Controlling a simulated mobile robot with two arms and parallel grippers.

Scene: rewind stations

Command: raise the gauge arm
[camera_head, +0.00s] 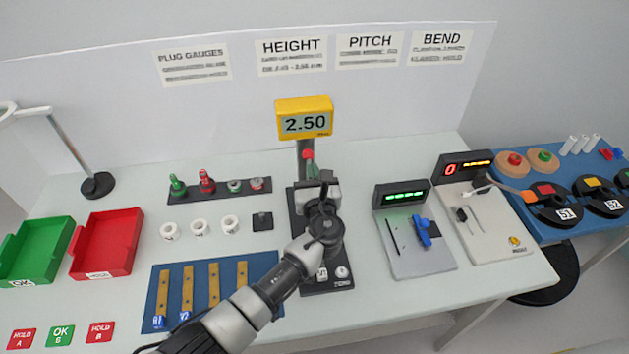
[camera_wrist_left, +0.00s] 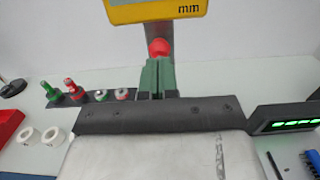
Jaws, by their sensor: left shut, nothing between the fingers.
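The height gauge has a yellow display (camera_head: 304,118) reading 2.50 on a grey column. A red ball knob (camera_head: 308,155) sits just below the display; the knob also shows in the wrist view (camera_wrist_left: 159,47). My left gripper (camera_head: 311,172) is over the gauge's dark base (camera_head: 330,281), its fingers pointing toward the column. In the wrist view its greenish fingertips (camera_wrist_left: 158,65) are together, empty, and appear just below the knob. I cannot tell whether they touch it. My gripper and wrist hide most of the gauge arm and measuring spot. My right gripper is out of view.
A rack of plug gauges (camera_head: 220,190) and white rings (camera_head: 199,227) lie left of the gauge. A blue mat (camera_head: 172,276) with brass strips is at front left. Green (camera_head: 36,250) and red (camera_head: 107,245) trays stand farther left. The pitch station (camera_head: 422,258) is close on the right.

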